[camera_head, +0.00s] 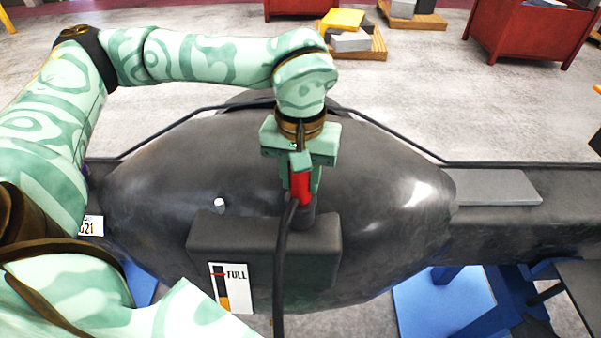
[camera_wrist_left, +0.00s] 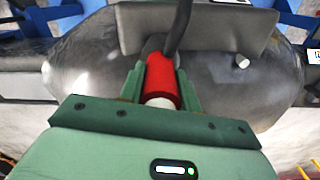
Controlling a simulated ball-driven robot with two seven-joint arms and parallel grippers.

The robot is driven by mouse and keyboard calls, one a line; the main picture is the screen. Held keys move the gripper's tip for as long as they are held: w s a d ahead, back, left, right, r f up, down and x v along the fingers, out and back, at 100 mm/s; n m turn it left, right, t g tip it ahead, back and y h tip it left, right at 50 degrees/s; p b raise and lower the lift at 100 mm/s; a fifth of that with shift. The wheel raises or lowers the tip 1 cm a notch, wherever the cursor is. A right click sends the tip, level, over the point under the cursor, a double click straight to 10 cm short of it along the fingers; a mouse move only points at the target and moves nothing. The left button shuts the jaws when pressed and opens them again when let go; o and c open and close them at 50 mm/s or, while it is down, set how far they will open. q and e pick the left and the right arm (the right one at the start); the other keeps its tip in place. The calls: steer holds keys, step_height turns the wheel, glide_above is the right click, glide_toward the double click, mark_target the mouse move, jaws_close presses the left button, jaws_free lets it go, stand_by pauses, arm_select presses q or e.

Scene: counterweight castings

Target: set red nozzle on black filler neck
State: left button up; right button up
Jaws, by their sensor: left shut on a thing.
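The red nozzle (camera_head: 300,187) is held by my left gripper (camera_head: 302,178), which is shut on it above the dark tank. The nozzle also shows in the left wrist view (camera_wrist_left: 161,82), between the green fingers. A black hose (camera_head: 282,260) hangs from it towards the front. The black filler neck (camera_head: 304,214) stands on the block at the tank's front, directly below the nozzle in the head view. The nozzle's lower end meets the neck's outline; I cannot tell whether it touches or is seated. My right gripper is out of view.
The large dark tank (camera_head: 390,185) fills the middle. Blue supports (camera_head: 440,300) stand below. Red bins (camera_head: 530,30) stand far back.

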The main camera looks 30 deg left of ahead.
arm_select(q)
steer(key=shift+f, duration=0.25)
steer(key=o, duration=0.9)
step_height(320, 180, up, 16)
steer(key=shift+r+b, duration=0.2)
steer(key=shift+b, duration=0.1)
